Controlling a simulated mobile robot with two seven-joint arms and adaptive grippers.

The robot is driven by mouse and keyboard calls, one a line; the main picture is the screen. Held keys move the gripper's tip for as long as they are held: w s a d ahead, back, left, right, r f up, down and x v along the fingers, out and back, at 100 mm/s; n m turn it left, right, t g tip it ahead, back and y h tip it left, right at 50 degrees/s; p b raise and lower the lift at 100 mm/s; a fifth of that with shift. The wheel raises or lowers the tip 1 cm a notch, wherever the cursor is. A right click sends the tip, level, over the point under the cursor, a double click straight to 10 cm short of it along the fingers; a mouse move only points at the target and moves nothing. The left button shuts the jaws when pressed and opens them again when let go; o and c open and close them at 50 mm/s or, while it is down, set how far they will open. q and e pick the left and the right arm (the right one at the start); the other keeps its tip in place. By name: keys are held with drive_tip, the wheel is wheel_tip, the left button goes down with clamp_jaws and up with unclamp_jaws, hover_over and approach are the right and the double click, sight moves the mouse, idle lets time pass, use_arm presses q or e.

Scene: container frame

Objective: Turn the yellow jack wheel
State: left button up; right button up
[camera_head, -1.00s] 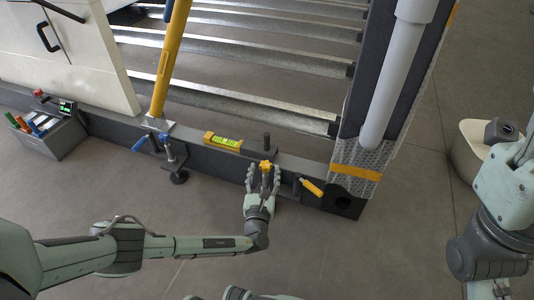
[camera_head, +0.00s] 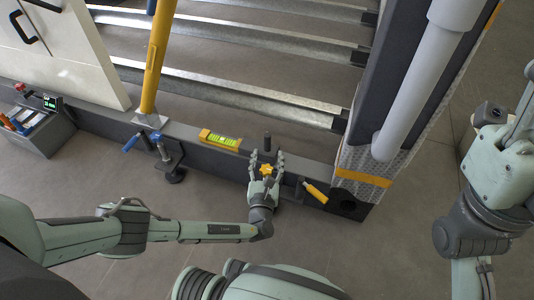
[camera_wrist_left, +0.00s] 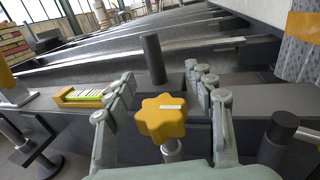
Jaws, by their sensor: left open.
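The yellow jack wheel (camera_head: 266,170) is a small lobed knob at the front of the dark frame beam. In the left wrist view the wheel (camera_wrist_left: 162,117) sits on a metal stem and carries a white mark on top. My left gripper (camera_head: 266,162) is open, with its fingers on both sides of the wheel. In the left wrist view the fingers (camera_wrist_left: 165,98) stand apart from the wheel, with gaps on each side. My right arm shows at the right edge of the head view, but its gripper cannot be made out.
A dark upright post (camera_head: 267,141) stands just behind the wheel. A yellow level (camera_head: 220,140) lies on the beam to the left, with a blue-handled clamp (camera_head: 160,148) beyond it. A yellow-handled tool (camera_head: 315,192) is close on the right. The floor in front is clear.

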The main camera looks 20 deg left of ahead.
use_arm(q)
drive_tip(key=shift+c, duration=0.4)
clamp_jaws()
drive_tip(key=shift+h, duration=0.3)
drive_tip(key=m+h+b, duration=0.1)
drive_tip(key=h, duration=0.1)
drive_tip(key=d+m+h+b, duration=0.1)
drive_tip(key=m+h, duration=0.1)
drive_tip(key=h, duration=0.1)
drive_tip(key=shift+w+m, duration=0.1)
drive_tip(key=shift+m, duration=0.2)
drive_tip(key=shift+s+d+r+m+g+h+b, duration=0.15)
drive_tip(key=shift+s+d+m+g+h, duration=0.35)
drive_tip(key=shift+m+g+h, duration=1.5)
drive_tip(key=shift+s+d+f+m+g+h+b, duration=0.2)
drive_tip(key=shift+d+m+g+h, duration=0.5)
drive_tip(key=shift+m+g+h, duration=1.25)
drive_tip(key=shift+s+d+r+m+g+h+b, duration=0.2)
drive_tip(key=shift+s+d+m+g+h, duration=0.65)
drive_tip(key=shift+m+h, duration=1.95)
drive_tip(key=shift+w+a+n+g+h, duration=0.2)
drive_tip(key=shift+w+n+g+h, duration=0.15)
drive_tip(key=shift+n+h, duration=0.25)
